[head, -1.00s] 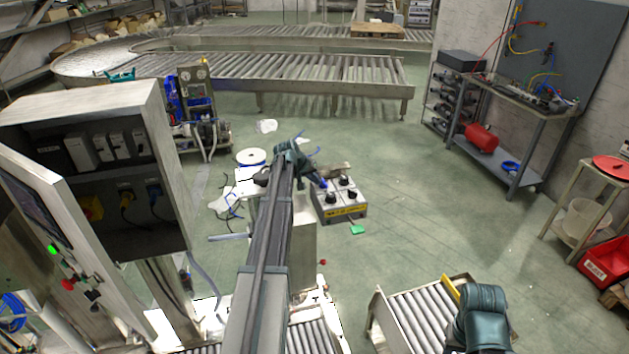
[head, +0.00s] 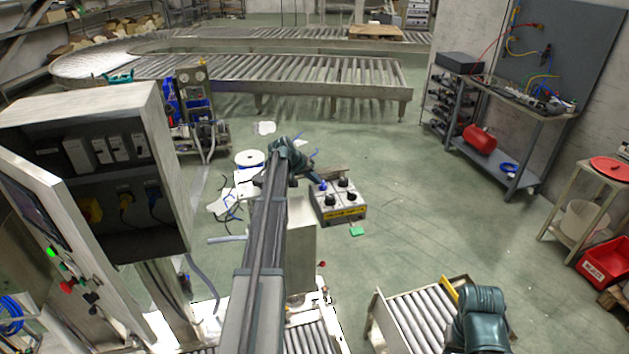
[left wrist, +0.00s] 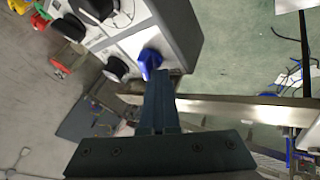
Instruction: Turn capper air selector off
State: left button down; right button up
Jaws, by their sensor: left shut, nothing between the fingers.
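A grey control box (head: 341,212) with a yellow label on its front stands right of my left arm. Its top carries several black knobs and one blue knob (head: 323,187). The left wrist view shows the blue knob (left wrist: 150,60) close up, near the box's edge, with black knobs (left wrist: 117,68) beside it. I cannot read which one is the capper air selector. My left gripper (left wrist: 158,98) is shut and empty, its tips close to the blue knob; I cannot tell if they touch it. Only part of my right arm shows in the head view.
A metal post (head: 301,245) stands just left of the box. An open electrical cabinet (head: 165,200) is at left, and a small roller conveyor (head: 415,318) is at lower right. The floor right of the box is clear, apart from a green piece (head: 357,231).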

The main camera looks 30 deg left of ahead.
pick_arm(q)
jog(key=shift+s+d+f, duration=0.1)
jog(key=shift+s+d, duration=0.2)
jog(key=shift+d, duration=0.5)
jog(key=shift+s+r+p, duration=0.25)
jog(key=shift+r+p, duration=0.1)
jog(key=shift+p, duration=0.05)
jog(key=a+p+v, duration=0.1)
jog(key=p+v, duration=0.9)
jog(key=v, duration=0.3)
jog(key=shift+w+a, duration=0.15)
jog(key=shift+a, duration=0.15)
